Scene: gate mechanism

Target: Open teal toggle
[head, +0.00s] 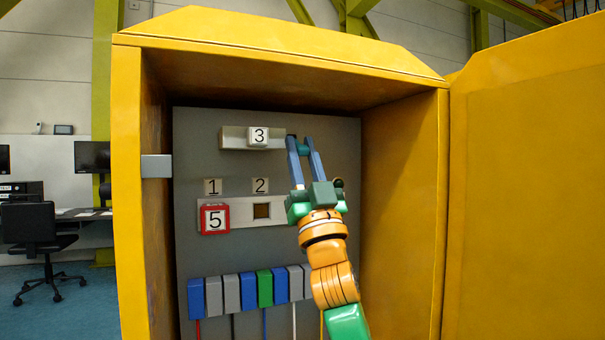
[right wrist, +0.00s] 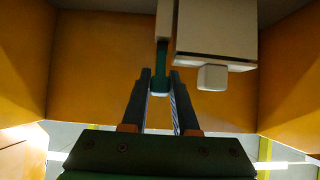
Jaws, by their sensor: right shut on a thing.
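The teal toggle shows as a narrow teal piece in the right wrist view (right wrist: 161,66), beside a pale housing (right wrist: 215,30). A little teal also shows in the head view (head: 304,149), at the right end of the grey bar (head: 234,138) that carries a white block marked 3 (head: 258,137). My right gripper (head: 299,142) reaches up to that end. In the right wrist view its two dark fingers (right wrist: 160,82) are shut on the toggle's lower end, one on each side. The fingers partly hide the toggle in the head view. My left gripper is not in view.
A yellow cabinet (head: 128,180) surrounds the grey panel, with its door (head: 525,190) open at right. Below the bar are a red-framed block marked 5 (head: 215,219), a plate with a square hole (head: 262,211), and a row of coloured blocks (head: 248,290).

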